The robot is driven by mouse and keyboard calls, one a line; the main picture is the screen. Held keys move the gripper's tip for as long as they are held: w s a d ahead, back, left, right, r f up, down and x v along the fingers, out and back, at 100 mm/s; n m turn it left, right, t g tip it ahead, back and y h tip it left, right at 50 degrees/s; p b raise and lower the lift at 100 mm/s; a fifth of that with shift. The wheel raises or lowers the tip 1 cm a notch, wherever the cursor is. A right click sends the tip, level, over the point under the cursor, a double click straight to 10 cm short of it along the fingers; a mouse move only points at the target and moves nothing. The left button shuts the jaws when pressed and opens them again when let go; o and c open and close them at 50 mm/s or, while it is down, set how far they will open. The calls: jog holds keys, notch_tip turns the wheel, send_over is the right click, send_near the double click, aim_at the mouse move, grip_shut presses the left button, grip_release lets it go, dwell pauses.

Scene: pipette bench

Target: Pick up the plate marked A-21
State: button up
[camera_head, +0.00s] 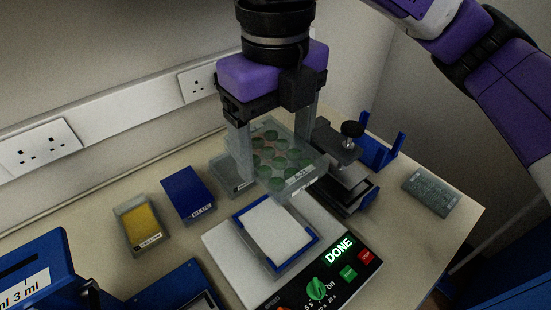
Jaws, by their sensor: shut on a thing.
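The plate marked A-21 (281,160) is a clear well plate with several green round wells and a label on its front edge. My gripper (273,150) is shut on it, with one grey finger at its left side and the other at its right side. The plate appears raised above the bench and a little tilted toward the camera. Its underside and the bench right behind it are hidden.
A white device (222,248) with a lit DONE display and a white-topped blue-edged tray (279,231) stands in front. A blue box (188,194) and a yellow-filled box (143,226) stand left. A black clamp-like device (343,183), blue holder (379,153) and grey plate (430,193) are right.

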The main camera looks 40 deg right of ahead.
jog(key=shift+r, duration=0.2)
jog(key=shift+r+p, duration=1.5)
jog(key=shift+p, duration=0.4)
